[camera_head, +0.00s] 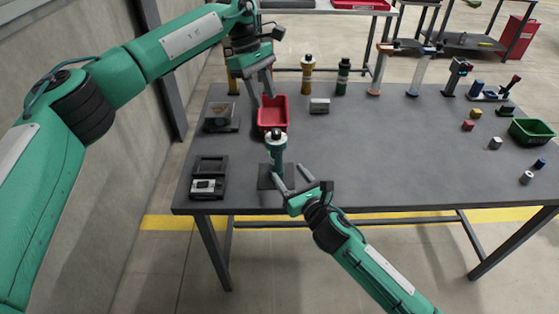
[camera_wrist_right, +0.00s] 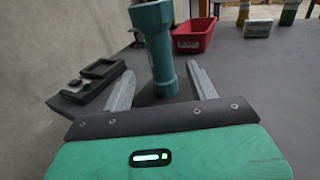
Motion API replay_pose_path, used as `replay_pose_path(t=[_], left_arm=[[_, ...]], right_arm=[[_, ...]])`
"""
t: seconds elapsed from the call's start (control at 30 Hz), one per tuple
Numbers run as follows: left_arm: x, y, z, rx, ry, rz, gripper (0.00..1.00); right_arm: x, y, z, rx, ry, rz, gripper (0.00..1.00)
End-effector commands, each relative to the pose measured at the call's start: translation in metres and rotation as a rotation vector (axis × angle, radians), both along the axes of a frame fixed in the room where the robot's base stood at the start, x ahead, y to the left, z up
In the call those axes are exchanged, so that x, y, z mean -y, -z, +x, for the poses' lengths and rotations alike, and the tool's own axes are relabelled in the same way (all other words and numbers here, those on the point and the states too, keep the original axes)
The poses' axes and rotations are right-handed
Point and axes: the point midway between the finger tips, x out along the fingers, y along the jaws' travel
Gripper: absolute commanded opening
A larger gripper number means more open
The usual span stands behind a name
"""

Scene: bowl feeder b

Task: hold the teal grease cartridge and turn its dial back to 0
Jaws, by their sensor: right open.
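The teal grease cartridge (camera_head: 275,155) stands upright on a dark square base near the table's front edge, with a pale and black top piece (camera_head: 276,137). The dial reading is too small to make out. My right gripper (camera_head: 288,170) is open, just in front of the cartridge and low. In the right wrist view the cartridge (camera_wrist_right: 156,50) rises between the two spread fingers, with gaps on both sides; its top is cut off. My left gripper (camera_head: 263,94) hangs above and behind the cartridge, by the red bin, its fingers pointing down and apart, with nothing seen between them.
A red bin (camera_head: 272,125) stands behind the cartridge. A dark open case (camera_head: 209,178) and another dark device (camera_head: 221,117) lie to the left. A yellow cylinder (camera_head: 308,73) and a dark green one (camera_head: 343,75) stand at the back. The table (camera_head: 400,165) is clear right of centre.

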Motion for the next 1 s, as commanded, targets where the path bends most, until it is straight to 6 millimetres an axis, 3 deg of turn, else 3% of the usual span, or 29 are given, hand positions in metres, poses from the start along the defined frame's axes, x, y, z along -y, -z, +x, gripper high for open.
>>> replay_pose_path(t=[0.2, 0.4, 0.87, 0.9, 1.0], left_arm=[[0.000, 0.000, 0.000, 0.000, 0.000, 0.000, 0.36], [0.000, 0.000, 0.000, 0.000, 0.000, 0.000, 0.36], [0.000, 0.000, 0.000, 0.000, 0.000, 0.000, 0.36], [0.000, 0.000, 0.000, 0.000, 0.000, 0.000, 0.36], [0.000, 0.000, 0.000, 0.000, 0.000, 0.000, 0.36]], right_arm=[[-0.021, -0.001, 0.040, 0.000, 0.001, 0.001, 0.58], [-0.033, -0.001, 0.065, 0.000, 0.001, 0.002, 0.58], [-0.039, 0.000, 0.077, 0.000, 0.000, 0.001, 0.58], [-0.039, 0.000, 0.077, 0.000, 0.000, 0.001, 0.56], [-0.039, 0.000, 0.077, 0.000, 0.000, 0.001, 0.37]])
